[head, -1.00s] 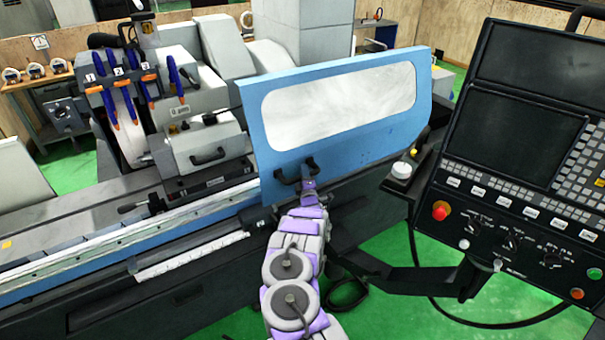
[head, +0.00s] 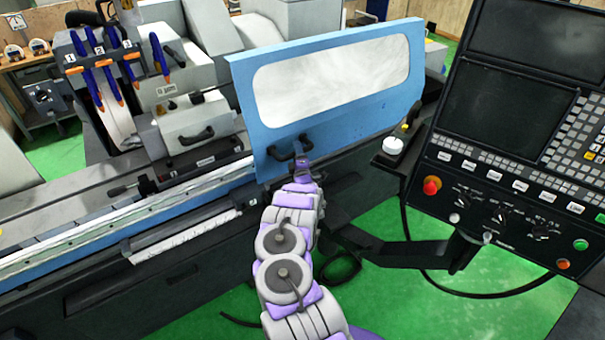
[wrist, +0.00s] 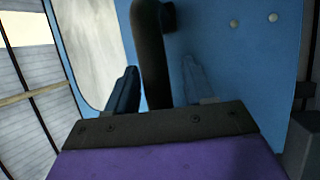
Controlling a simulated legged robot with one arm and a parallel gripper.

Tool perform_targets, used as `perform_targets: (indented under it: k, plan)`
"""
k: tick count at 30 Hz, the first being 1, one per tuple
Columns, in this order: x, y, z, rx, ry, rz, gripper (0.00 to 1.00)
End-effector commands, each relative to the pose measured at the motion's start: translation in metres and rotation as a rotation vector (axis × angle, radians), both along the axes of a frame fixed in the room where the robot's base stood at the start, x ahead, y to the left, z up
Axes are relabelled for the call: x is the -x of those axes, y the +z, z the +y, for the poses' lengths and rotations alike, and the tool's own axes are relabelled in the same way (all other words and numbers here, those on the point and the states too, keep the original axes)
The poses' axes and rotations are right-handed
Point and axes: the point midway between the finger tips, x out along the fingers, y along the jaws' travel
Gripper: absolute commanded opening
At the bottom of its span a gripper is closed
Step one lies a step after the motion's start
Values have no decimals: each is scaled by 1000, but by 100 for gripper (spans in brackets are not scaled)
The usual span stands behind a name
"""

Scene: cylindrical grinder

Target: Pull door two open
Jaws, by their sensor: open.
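A blue door (head: 375,112) with a large pale window (head: 335,80) stands on the right part of the machine. I cannot read a number on it. Its black handle (head: 290,148) is low on the left part of the panel. My gripper (head: 302,160) is at the handle. In the wrist view, my gripper (wrist: 158,92) is open, and the dark handle bar (wrist: 154,55) passes between its two fingers. The fingers are apart, one on each side of the bar. The blue panel (wrist: 225,60) shows behind them. Whether a finger touches the bar is unclear.
A control panel (head: 520,110) with screens and a red knob stands close on the right. A small ledge with a white-topped button (head: 393,146) is between door and panel. The grinder's grey bed (head: 80,205) extends left. Green floor (head: 400,285) is open in front.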

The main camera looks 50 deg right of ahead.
Motion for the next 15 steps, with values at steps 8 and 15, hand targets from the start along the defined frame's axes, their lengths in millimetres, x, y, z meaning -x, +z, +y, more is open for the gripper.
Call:
perform_targets:
  k: [8, 15]
  plan:
    - [31, -8, 23, -6, -3, -1, 53]
    - [64, -16, 49, -9, -3, -1, 53]
